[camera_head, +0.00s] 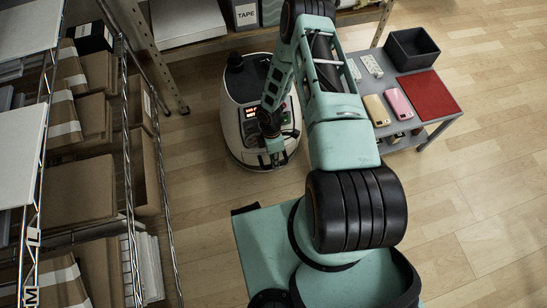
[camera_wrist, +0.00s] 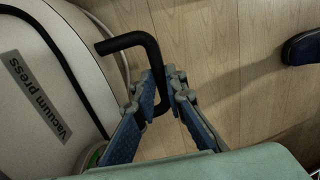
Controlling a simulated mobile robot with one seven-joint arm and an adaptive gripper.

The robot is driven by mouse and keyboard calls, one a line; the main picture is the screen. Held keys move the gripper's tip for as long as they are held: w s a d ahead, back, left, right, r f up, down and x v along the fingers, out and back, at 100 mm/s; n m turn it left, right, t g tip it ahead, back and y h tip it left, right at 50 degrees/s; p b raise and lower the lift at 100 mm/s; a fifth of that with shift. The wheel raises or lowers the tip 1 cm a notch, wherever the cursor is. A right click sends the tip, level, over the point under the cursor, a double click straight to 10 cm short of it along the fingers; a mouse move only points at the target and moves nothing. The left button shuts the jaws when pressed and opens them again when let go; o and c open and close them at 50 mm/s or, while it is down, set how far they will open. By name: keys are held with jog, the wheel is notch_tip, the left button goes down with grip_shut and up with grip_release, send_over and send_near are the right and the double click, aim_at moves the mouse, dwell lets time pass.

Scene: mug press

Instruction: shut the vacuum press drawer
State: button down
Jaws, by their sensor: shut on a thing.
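The vacuum press (camera_head: 241,84) is a rounded white and dark machine on the floor, with a small lit red display. Its labelled white side fills the left of the wrist view (camera_wrist: 62,95). A black bent handle (camera_wrist: 124,41) reaches out from beside it. My gripper (camera_wrist: 166,92) is shut on the handle's downward part, with blue-grey fingers on either side. In the head view, my gripper (camera_head: 276,160) is small and dark at the press's near side, partly hidden by my arm. The drawer itself is not clearly visible, so I cannot tell how far out it is.
A grey table (camera_head: 430,113) at right holds a dark bin (camera_head: 412,48), a red mat (camera_head: 431,95), and yellow and pink cases. A wire rack (camera_head: 130,170) with cardboard boxes stands at left. Shelving is behind the press. Wooden floor is clear at lower right.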

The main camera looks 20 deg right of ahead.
jog(key=shift+w, duration=0.45)
jog(key=c, duration=2.2)
grip_release()
jog(key=shift+c, duration=0.2)
jog(key=shift+o, duration=1.3)
jog(key=shift+s, duration=0.1)
jog(key=shift+r, duration=0.15)
jog(key=v, duration=1.1)
jog(key=shift+r, duration=0.4)
